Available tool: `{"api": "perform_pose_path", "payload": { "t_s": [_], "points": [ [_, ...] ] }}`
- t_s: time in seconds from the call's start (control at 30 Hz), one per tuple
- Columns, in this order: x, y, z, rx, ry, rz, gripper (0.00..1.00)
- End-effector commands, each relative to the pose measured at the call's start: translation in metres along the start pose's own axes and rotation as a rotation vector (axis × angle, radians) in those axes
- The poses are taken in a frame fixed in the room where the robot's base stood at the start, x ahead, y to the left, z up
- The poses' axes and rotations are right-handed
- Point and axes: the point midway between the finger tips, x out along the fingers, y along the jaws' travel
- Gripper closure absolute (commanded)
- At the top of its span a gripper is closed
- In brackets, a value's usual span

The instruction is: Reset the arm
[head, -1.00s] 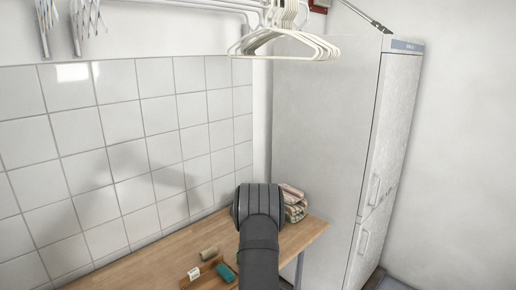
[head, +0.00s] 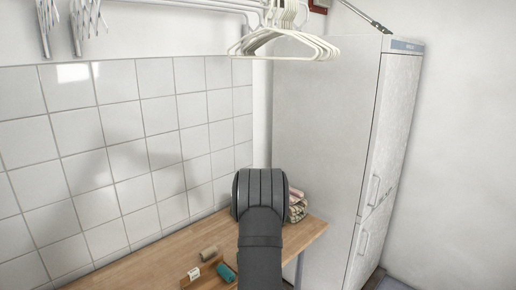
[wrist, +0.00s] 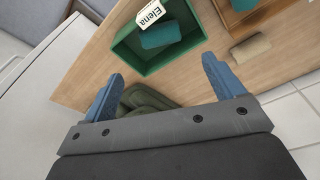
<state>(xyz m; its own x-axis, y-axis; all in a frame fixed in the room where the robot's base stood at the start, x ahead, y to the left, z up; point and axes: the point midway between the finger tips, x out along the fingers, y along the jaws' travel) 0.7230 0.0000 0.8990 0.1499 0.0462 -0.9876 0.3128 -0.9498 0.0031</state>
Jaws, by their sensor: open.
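My gripper (wrist: 163,85) shows in the wrist view with its two blue fingers spread wide apart and nothing between them. It is above a wooden table (wrist: 85,75), over a folded dark green cloth (wrist: 150,100) partly hidden by the gripper body. In the head view only my dark arm shows, over the table (head: 150,265); the gripper is hidden there.
A green box (wrist: 130,45) holds a teal spool (wrist: 161,34) and a tag reading "Elena" (wrist: 153,13). A beige spool (wrist: 250,50) lies near a wooden box (wrist: 240,22). Folded checked cloth (head: 297,205), a white fridge (head: 385,150) and hangers (head: 285,40) surround the arm.

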Motion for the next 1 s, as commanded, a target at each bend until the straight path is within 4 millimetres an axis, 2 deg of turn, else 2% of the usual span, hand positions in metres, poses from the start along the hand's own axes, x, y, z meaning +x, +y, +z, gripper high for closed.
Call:
{"api": "perform_pose_path", "payload": {
  "t_s": [0.03,0.57,0.63,1.0],
  "points": [
    [0.02,-0.001,0.004,0.0,-0.013,-0.005,0.13],
    [0.127,-0.001,0.004,0.0,-0.011,-0.004,0.13],
    [0.107,0.0,-0.001,0.0,-0.002,-0.001,0.13],
    [0.034,0.0,-0.011,0.0,-0.004,-0.001,0.13]
  ]
}}
